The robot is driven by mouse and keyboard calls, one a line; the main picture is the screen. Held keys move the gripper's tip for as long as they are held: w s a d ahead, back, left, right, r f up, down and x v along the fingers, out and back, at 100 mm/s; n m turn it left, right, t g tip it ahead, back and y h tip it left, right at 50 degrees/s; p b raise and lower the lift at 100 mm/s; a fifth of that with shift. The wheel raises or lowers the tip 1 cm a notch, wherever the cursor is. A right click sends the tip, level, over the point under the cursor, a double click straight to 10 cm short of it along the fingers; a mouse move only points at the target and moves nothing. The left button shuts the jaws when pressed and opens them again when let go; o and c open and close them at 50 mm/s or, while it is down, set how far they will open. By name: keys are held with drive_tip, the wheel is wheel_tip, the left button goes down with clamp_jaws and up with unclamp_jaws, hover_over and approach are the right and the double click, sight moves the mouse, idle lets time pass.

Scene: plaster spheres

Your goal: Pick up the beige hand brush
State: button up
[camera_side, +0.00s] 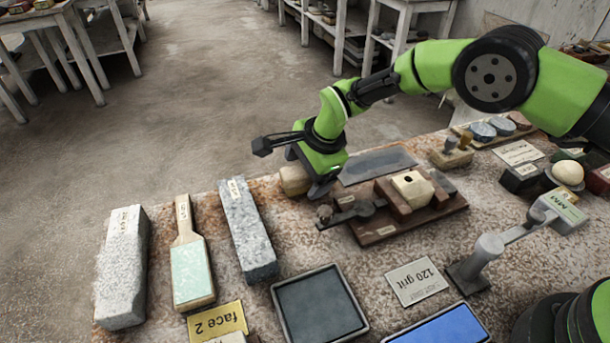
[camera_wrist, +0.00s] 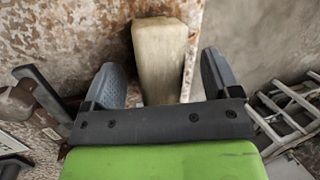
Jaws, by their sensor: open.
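The beige hand brush (camera_side: 293,180) lies at the far edge of the table, partly hidden behind my gripper (camera_side: 318,186) in the side view. In the wrist view it is a long, pale, worn block (camera_wrist: 160,45) between the two fingers of my gripper (camera_wrist: 163,78). The near end of the brush is hidden behind the dark gripper bar. No bristles can be made out.
A grey stone bar (camera_side: 248,230), a wooden paddle with a pale green face (camera_side: 192,270) and a white stone block (camera_side: 122,268) lie to the left. A wooden fixture (camera_side: 408,205) stands close on the right. A dark tray (camera_side: 320,306) lies in front. The floor drops away beyond the table edge.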

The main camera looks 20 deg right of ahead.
drive_tip(key=c, duration=1.2)
drive_tip(key=shift+r, duration=0.1)
wheel_tip(320, 180, up, 10)
drive_tip(key=shift+f, duration=0.1)
drive_tip(key=shift+c, duration=0.2)
drive_tip(key=shift+o, duration=0.6)
